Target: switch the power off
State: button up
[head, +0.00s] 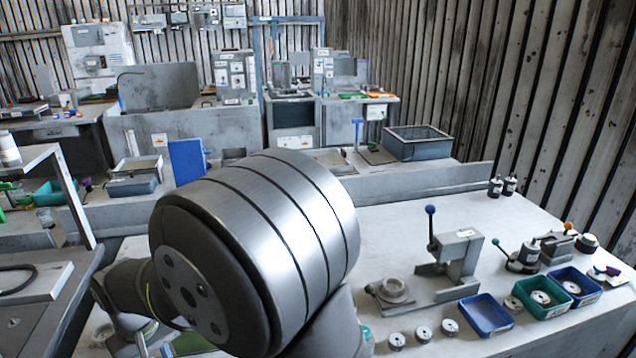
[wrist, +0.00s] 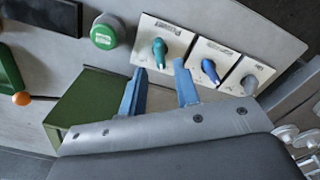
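In the wrist view, three rotary switches sit in a row on a light grey panel, each on a white label plate. The label text is too small and tilted to read, so I cannot tell which is the power switch. My gripper (wrist: 160,66) is open, its two blue fingers apart and empty. The teal knob's lower end shows between the fingertips; contact is not visible. In the head view my arm hides the gripper.
The head view shows a lever press (head: 450,255), blue bin (head: 486,313) and green bin (head: 541,297).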

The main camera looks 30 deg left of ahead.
dwell(0.3)
jog(key=shift+f, duration=1.55)
jog(key=shift+f+m, duration=0.1)
jog(key=shift+m, duration=0.6)
jog(key=shift+f, duration=0.7)
